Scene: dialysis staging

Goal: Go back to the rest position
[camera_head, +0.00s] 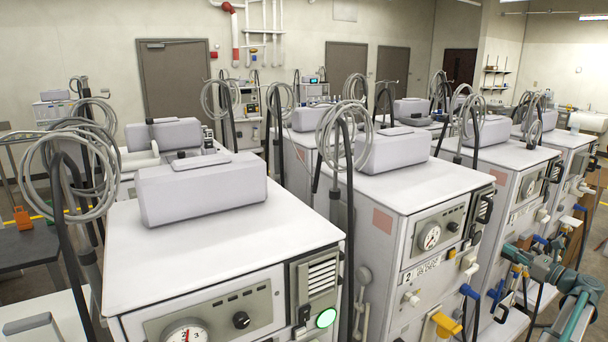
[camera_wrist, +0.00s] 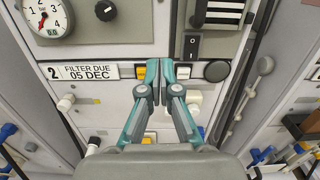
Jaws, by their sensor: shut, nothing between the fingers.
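My gripper (camera_wrist: 152,82) shows in the middle of the wrist view, its two teal fingers together and empty. The fingertips are in front of the front panel of a white machine with the label "2 FILTER DUE 05 DEC" (camera_wrist: 84,72). A yellow block (camera_wrist: 141,73) shows just left of the fingertips and a black knob (camera_wrist: 217,71) to their right. I cannot tell whether the fingers touch the panel. In the head view, my teal arm reaches in from the lower right beside the machine with label 2 (camera_head: 421,269); the fingertips are hard to make out there.
White machines stand close together in rows, with coiled grey hoses (camera_head: 343,135) on posts. The nearest machine (camera_head: 215,238) has a lit green button (camera_head: 326,318). Knobs, a yellow fitting (camera_head: 446,325) and blue-handled fittings stick out near my arm. A black rocker switch (camera_wrist: 192,47) is near the fingers.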

